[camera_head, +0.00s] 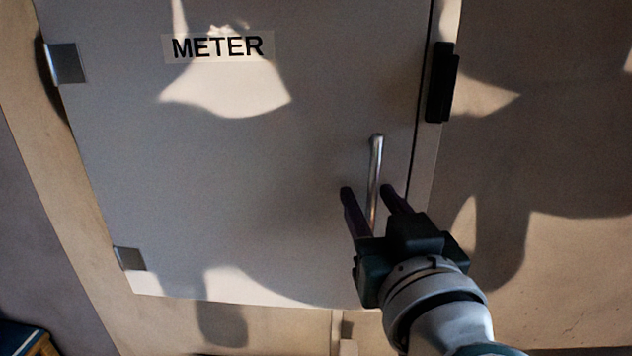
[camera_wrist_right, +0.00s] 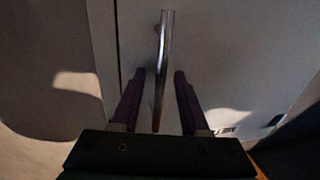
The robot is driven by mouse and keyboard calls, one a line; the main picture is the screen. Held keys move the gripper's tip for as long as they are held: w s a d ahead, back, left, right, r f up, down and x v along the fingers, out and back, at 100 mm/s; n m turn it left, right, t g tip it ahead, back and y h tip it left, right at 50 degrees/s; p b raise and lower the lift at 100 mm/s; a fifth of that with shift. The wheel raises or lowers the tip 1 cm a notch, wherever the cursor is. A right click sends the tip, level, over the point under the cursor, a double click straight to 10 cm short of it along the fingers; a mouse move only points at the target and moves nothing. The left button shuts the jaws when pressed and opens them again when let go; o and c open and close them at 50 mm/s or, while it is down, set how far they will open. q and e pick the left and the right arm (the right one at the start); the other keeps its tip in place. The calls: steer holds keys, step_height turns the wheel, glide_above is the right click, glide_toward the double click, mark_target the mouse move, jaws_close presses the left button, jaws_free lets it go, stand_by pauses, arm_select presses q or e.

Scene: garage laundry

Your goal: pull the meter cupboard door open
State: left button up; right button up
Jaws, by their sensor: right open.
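The meter cupboard door (camera_head: 240,170) is a flat white panel with a "METER" label (camera_head: 218,47) near its top. It looks shut, with hinges on its left edge. A vertical metal bar handle (camera_head: 375,165) stands near its right edge. My right gripper (camera_head: 372,189) is open, with one dark finger on each side of the handle's lower part. In the right wrist view the handle (camera_wrist_right: 163,62) runs between the two fingers (camera_wrist_right: 158,74), with gaps showing on both sides. My left gripper is not in view.
A black catch-like block (camera_head: 442,82) sits on the frame right of the door. The beige wall (camera_head: 570,270) lies to the right. A blue and wooden object (camera_head: 25,338) is at the lower left. A small fitting (camera_head: 345,330) shows below the door.

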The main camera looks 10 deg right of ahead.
jaws_close()
stand_by(0.4)
stand_by(1.1)
